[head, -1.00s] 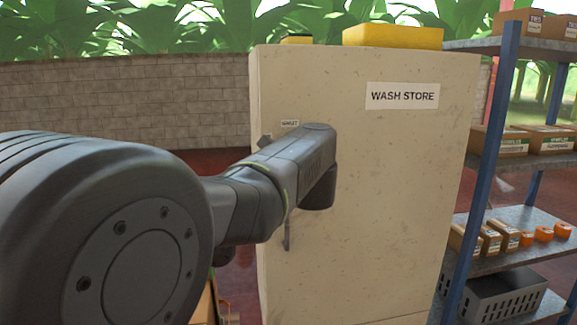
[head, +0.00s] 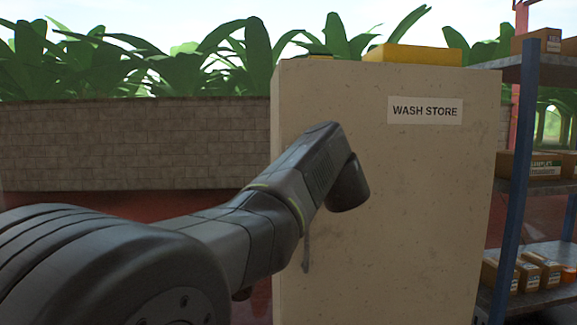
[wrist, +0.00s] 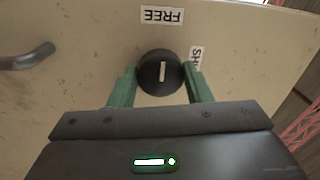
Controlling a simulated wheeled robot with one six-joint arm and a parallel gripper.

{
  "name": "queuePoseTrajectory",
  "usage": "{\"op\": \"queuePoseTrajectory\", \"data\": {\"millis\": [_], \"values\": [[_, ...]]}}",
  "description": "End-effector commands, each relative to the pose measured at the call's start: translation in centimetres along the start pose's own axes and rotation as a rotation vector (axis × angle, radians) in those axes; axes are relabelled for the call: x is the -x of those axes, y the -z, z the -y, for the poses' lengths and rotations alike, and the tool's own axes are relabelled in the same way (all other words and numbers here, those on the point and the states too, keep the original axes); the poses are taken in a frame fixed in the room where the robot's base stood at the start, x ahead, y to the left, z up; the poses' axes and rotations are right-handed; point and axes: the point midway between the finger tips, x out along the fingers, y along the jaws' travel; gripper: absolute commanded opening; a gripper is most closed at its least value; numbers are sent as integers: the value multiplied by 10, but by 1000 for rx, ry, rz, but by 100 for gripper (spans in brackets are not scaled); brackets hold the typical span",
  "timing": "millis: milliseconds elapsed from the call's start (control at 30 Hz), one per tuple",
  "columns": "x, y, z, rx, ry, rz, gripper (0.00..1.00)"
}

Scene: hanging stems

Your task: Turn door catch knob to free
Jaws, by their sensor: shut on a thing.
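The cream cupboard door (head: 400,220) carries a WASH STORE label (head: 425,110). In the wrist view the round black catch knob (wrist: 149,77) is between the green fingers of my gripper (wrist: 159,71), which is shut on it. The white line on the knob points up the picture, toward the FREE label (wrist: 163,15). A second label (wrist: 195,58), beginning "SH", is partly hidden by the right finger. In the head view my arm hides the knob and the gripper.
A grey door handle (wrist: 25,55) is left of the knob in the wrist view; its lower part shows below my arm in the head view (head: 306,252). A yellow box (head: 412,54) tops the cupboard. A blue-posted shelf (head: 518,175) with boxes stands right.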

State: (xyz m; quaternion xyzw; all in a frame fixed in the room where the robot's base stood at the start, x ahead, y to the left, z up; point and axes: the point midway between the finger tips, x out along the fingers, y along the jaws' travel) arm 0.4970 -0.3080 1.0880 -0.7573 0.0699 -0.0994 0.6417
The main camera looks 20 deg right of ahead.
Motion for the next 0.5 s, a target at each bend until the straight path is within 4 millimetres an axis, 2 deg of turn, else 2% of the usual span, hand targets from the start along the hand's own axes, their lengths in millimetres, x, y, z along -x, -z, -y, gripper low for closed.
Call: {"op": "queuePoseTrajectory", "data": {"millis": [467,500], "values": [[0,0,0,17,0,1,22],[0,0,0,17,0,1,47]]}}
